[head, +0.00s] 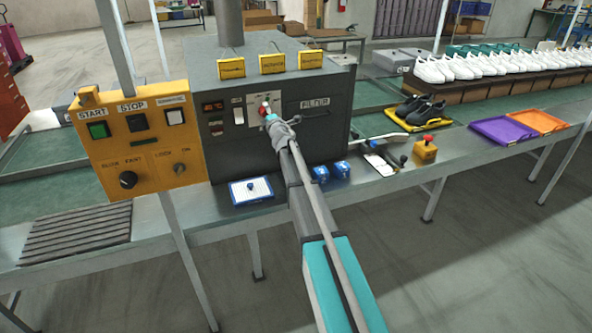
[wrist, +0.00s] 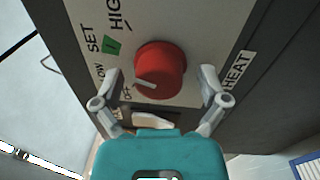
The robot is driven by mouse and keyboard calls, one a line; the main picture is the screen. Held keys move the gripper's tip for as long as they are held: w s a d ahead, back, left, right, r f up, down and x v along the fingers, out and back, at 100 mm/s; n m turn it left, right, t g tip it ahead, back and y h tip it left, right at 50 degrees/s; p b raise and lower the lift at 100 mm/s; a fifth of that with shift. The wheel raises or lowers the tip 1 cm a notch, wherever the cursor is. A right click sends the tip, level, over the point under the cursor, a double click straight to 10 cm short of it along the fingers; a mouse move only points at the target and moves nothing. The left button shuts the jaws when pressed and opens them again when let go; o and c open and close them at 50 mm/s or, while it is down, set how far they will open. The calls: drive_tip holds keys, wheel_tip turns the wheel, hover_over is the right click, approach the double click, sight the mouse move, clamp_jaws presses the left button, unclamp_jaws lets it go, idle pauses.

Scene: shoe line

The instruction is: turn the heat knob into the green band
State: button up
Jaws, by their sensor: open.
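The red heat knob (wrist: 160,70) sits on a pale panel marked LOW, SET, HIGH and HEAT. Its white pointer line is turned toward the LOW side, below the green band (wrist: 111,46) beside SET. My gripper (wrist: 160,82) is open, with one finger on each side of the knob's lower part. I cannot tell whether the fingers touch it. In the head view the knob (head: 264,107) shows small on the dark machine's front, with my gripper (head: 272,117) in front of it.
The dark machine (head: 338,103) carries a FILTER label right of the knob. The orange control box (head: 148,150) with START and STOP buttons stands to the left. A white pad in a blue tray (head: 233,191) and blue items (head: 320,173) lie on the bench below.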

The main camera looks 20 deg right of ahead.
drive_tip(key=n, duration=0.4)
drive_tip(key=shift+y, duration=0.3)
drive_tip(key=n, duration=0.4)
drive_tip(key=shift+p, duration=0.35)
drive_tip(key=n+p, duration=0.1)
drive_tip(key=n, duration=0.6)
drive_tip(key=shift+r+g, duration=0.1)
drive_tip(key=shift+g, duration=0.3)
drive_tip(key=s+d+m+g+h+p, duration=0.15)
drive_tip(key=s+m+h, duration=0.25)
drive_tip(key=s+m, duration=0.45)
drive_tip(key=s+d+m+g+h, duration=0.1)
drive_tip(key=s+d+m+h, duration=0.2)
drive_tip(key=s+m, duration=0.55)
drive_tip(key=s+a+f+m+g, duration=0.1)
drive_tip(key=s+f+m+g, duration=0.3)
drive_tip(key=s, duration=0.3)
drive_tip(key=s+a+f+m+g+p, duration=0.1)
drive_tip(key=s+a+f+m+g, duration=0.1)
drive_tip(key=s+f+m, duration=0.3)
drive_tip(key=shift+s+m+g, duration=0.6)
drive_tip(key=shift+s+g, duration=0.25)
drive_tip(key=shift+s, duration=0.1)
